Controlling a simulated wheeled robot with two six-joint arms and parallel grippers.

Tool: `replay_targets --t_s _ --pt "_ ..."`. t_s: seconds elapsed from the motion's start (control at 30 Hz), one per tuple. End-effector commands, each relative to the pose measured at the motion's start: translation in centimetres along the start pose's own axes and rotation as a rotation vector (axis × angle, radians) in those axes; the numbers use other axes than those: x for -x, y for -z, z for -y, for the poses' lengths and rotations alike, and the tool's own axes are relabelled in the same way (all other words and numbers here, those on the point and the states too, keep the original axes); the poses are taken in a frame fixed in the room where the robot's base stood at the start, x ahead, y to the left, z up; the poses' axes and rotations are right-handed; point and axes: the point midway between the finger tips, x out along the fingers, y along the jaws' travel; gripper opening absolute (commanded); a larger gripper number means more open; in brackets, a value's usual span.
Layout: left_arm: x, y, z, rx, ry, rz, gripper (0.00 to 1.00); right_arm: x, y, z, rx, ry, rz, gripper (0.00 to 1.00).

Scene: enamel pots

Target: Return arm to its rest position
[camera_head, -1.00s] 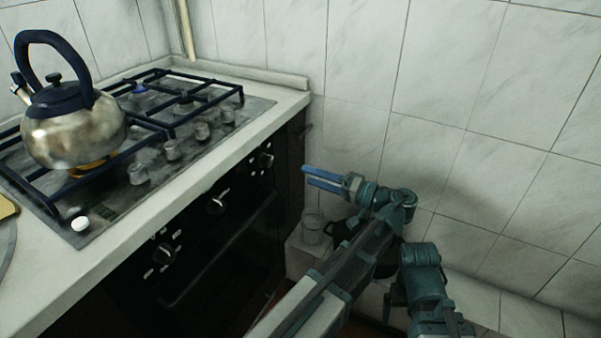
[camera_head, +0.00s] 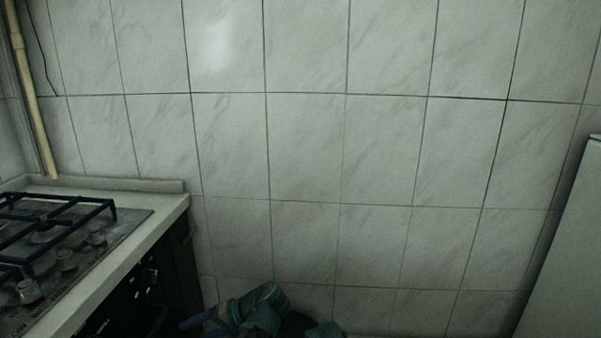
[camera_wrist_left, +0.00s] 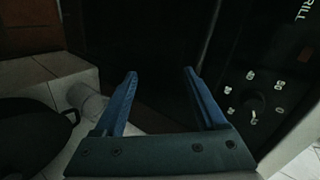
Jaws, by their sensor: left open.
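My left gripper (camera_head: 190,320) is low in the head view, at the bottom edge, just right of the stove counter and in front of the tiled wall. Its blue fingers are partly cut off there. In the left wrist view, the gripper (camera_wrist_left: 160,73) has its two blue fingers spread wide with nothing between them. My teal arm links (camera_head: 258,308) show behind it in the head view. My right gripper is not in view.
A gas hob (camera_head: 60,250) on a pale counter is at the left. The oven's dark front with a knob (camera_wrist_left: 253,105) is close by in the wrist view. A dark pot (camera_wrist_left: 35,135) and a pale jar (camera_wrist_left: 88,102) are on the left there. A pale panel (camera_head: 570,250) stands at far right.

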Motion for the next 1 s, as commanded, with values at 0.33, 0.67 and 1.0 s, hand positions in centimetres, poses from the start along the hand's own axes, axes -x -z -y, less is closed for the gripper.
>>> replay_targets --t_s 0.33,0.67,1.0 --pt "-0.9 -6.4 -8.4 -0.121 -0.624 0.094 0.73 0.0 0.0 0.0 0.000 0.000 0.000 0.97" --pt "2.0 -8.4 -11.6 -0.122 -0.957 0.080 0.73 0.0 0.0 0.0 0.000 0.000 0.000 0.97" --pt "7.1 -11.0 -14.5 -0.291 -0.963 0.040 0.73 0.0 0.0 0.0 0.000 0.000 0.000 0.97"
